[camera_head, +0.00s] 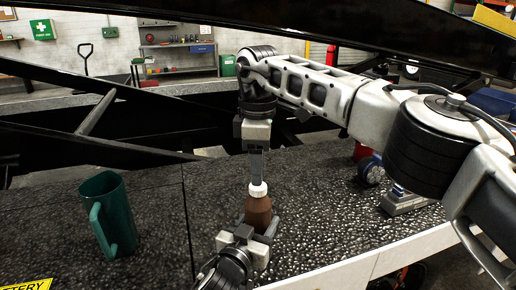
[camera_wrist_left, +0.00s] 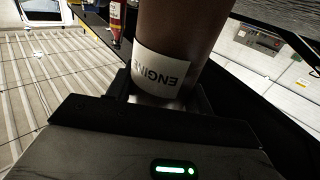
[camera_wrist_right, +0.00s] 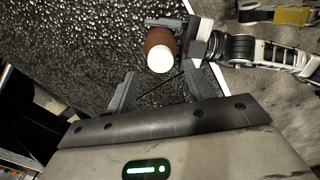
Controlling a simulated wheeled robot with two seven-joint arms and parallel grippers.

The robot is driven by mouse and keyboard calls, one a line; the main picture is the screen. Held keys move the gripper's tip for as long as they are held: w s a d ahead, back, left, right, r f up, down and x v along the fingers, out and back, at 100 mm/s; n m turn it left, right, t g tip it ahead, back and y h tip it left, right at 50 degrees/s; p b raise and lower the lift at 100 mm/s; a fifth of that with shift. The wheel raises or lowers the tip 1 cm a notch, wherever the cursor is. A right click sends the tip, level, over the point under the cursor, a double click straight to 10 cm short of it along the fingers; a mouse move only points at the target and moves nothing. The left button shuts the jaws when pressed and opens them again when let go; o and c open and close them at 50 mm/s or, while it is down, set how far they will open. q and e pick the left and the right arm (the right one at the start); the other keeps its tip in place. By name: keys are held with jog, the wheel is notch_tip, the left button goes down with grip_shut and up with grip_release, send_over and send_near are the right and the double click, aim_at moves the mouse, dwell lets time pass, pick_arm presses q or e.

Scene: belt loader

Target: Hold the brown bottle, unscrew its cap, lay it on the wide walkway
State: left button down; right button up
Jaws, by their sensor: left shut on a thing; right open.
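The brown bottle (camera_head: 258,214) stands upright over the dark speckled walkway (camera_head: 330,215) in the head view, its white cap (camera_head: 258,189) on top. My left gripper (camera_head: 250,238) is shut around the bottle's lower body. In the left wrist view the bottle (camera_wrist_left: 180,40) shows a white label reading ENGINE between the fingers. My right gripper (camera_head: 256,165) points down just above the cap. In the right wrist view the right gripper (camera_wrist_right: 158,92) is open with nothing between its fingers, and the white cap (camera_wrist_right: 161,60) lies beyond the fingertips. Whether a fingertip touches the cap is unclear.
A green pitcher (camera_head: 110,215) stands on the walkway at the left. A blue and grey tool (camera_head: 400,197) lies at the right, with a red object (camera_head: 362,152) behind it. Dark rails cross behind the walkway. Speckled surface between pitcher and bottle is clear.

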aim_at(258, 189)
jog(key=shift+f, duration=2.1)
jog(key=c, duration=1)
jog(key=shift+c, duration=0.2)
